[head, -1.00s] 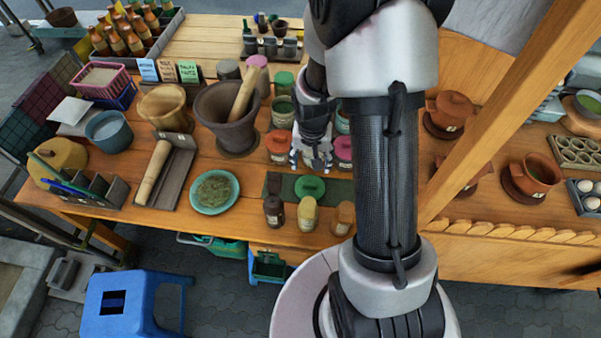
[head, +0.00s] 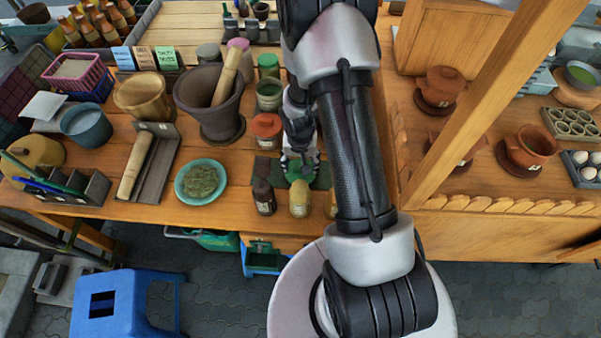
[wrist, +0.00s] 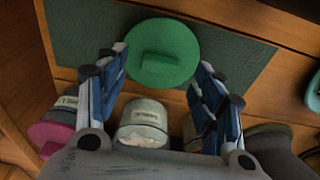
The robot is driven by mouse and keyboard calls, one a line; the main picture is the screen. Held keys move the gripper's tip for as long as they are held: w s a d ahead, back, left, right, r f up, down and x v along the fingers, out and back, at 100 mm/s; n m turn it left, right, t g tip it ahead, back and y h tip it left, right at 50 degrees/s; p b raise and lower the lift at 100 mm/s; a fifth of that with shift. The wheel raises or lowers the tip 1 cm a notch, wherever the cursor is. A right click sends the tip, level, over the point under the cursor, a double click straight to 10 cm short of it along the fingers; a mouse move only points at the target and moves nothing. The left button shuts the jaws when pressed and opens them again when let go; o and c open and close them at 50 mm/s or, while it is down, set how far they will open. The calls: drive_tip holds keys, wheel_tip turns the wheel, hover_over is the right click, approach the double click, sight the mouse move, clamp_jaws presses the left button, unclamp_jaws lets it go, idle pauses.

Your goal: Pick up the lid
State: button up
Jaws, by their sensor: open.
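The green round lid (wrist: 163,45) with a raised block handle lies flat on a dark green mat (wrist: 90,30) in the wrist view. In the head view the lid (head: 299,173) is partly hidden under my gripper (head: 299,168). The mat (head: 269,166) also shows there. In the wrist view my gripper (wrist: 163,62) is open, with a blue finger on each side of the lid's near part. The handle lies between the fingers. Nothing is held. I cannot tell the exact height above the lid.
Jars stand close by: a dark one (head: 264,197), a yellow one (head: 299,198), and a red-lidded one (head: 266,131). In the wrist view a pale-topped jar (wrist: 143,122) and a pink-lidded jar (wrist: 52,130) sit near the fingers. A teal plate (head: 201,182) lies left.

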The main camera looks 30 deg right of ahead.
wheel_tip(320, 180, down, 3)
drive_tip(key=shift+w+d+r+b, duration=0.1)
drive_tip(key=shift+w+r+b, duration=0.05)
drive_tip(key=shift+b, duration=0.3)
drive_tip(key=shift+r, duration=0.1)
drive_tip(key=shift+c, duration=0.2)
drive_tip(key=c, duration=0.9)
drive_tip(key=shift+c, duration=0.2)
